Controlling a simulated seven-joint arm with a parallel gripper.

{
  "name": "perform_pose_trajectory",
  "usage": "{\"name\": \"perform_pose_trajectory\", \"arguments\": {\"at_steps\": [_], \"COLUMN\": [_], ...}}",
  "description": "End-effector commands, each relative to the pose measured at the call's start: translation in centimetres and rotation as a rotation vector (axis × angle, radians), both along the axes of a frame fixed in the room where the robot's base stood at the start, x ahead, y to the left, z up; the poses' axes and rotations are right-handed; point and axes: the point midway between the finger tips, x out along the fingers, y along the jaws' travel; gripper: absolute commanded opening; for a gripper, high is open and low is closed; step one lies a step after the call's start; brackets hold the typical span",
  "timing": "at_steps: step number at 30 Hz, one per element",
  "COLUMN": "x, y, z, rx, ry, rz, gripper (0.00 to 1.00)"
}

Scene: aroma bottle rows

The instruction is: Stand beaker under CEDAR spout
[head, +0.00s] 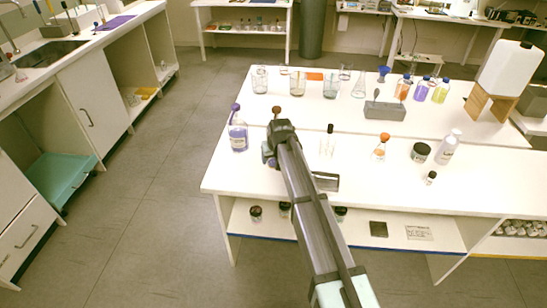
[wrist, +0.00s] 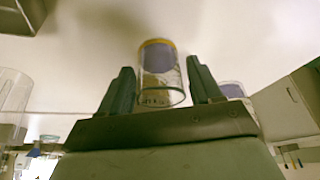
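Clear glass beakers stand along the far left of the white table in the head view, among them one at the far left (head: 259,80) and one beside it (head: 298,83). My gripper (head: 270,150) is over the table's left part, seen from behind, with a brown-topped thing (head: 276,110) just beyond it. In the wrist view my gripper (wrist: 160,82) has its fingers apart, with a clear glass vessel (wrist: 161,88) showing between them. It has an orange-edged end and a purple patch; no firm contact shows. No CEDAR label is legible, so I cannot tell which spout is CEDAR.
A purple-capped bottle (head: 238,135) stands left of my gripper. A narrow bottle (head: 328,143) and an orange-topped flask (head: 380,148) stand to its right. A grey block (head: 384,112) and coloured bottles (head: 421,92) are further right. The table's front left corner is bare.

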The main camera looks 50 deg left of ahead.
Motion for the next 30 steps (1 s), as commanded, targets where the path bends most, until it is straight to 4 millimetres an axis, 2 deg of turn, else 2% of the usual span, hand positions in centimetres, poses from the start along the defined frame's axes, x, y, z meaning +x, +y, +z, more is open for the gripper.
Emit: {"name": "perform_pose_trajectory", "arguments": {"at_steps": [3, 13, 19, 30], "x": [0.0, 0.0, -0.2, -2.9], "y": [0.0, 0.0, -0.6, -7.0], "z": [0.0, 0.2, 1.6, 1.4], "rx": [0.000, 0.000, 0.001, -0.001], "ry": [0.000, 0.000, 0.000, 0.000], "rz": [0.000, 0.000, 0.000, 0.000], "gripper": [0.74, 0.74, 0.74, 0.74]}}
